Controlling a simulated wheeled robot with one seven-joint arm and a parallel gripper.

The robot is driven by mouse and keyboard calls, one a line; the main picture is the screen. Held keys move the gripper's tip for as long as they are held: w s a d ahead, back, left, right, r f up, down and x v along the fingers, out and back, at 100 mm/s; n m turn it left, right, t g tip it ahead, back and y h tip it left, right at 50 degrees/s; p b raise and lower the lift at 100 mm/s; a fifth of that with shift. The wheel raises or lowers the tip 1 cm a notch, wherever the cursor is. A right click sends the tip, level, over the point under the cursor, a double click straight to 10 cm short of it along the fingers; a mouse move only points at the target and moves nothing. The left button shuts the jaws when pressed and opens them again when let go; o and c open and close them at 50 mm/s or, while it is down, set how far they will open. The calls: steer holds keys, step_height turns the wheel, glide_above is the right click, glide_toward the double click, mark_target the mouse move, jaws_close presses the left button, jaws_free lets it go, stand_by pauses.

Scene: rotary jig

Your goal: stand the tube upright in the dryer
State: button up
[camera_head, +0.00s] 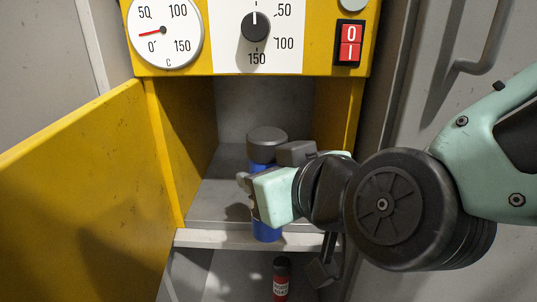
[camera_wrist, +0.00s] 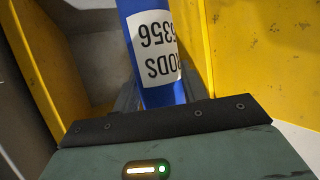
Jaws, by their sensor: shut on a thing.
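The tube (camera_head: 266,232) is blue with a wide grey cap and stands about upright at the mouth of the dryer (camera_head: 238,115). Its middle is hidden behind my gripper (camera_head: 247,183) in the head view. In the wrist view the tube (camera_wrist: 158,50) carries a white label with black print, and my gripper is shut on it. The dryer is a yellow cabinet with its door open to the left and a grey chamber inside. The tube's lower end shows in front of the chamber's front sill (camera_head: 205,238); I cannot tell whether it touches anything.
The open yellow door (camera_head: 75,170) bounds the left side. The panel above has a dial (camera_head: 165,31), a knob (camera_head: 255,26) and a red switch (camera_head: 349,43). A dark-capped red tube (camera_head: 281,280) stands below the sill. The chamber's visible floor looks clear.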

steer(key=w+p, duration=0.1)
steer(key=p, duration=0.2)
steer(key=w+p, duration=0.1)
steer(key=p, duration=0.3)
steer(key=w+p, duration=0.2)
steer(key=p, duration=0.1)
steer(key=shift+d+r+p, duration=0.15)
steer(key=shift+r+p, duration=0.15)
steer(key=shift+p, duration=1.15)
steer(key=w+p, duration=0.3)
steer(key=w, duration=0.8)
step_height(320, 180, down, 8)
steer(key=p, duration=0.1)
steer(key=shift+w+d+r, duration=0.15)
steer(key=shift+w, duration=0.15)
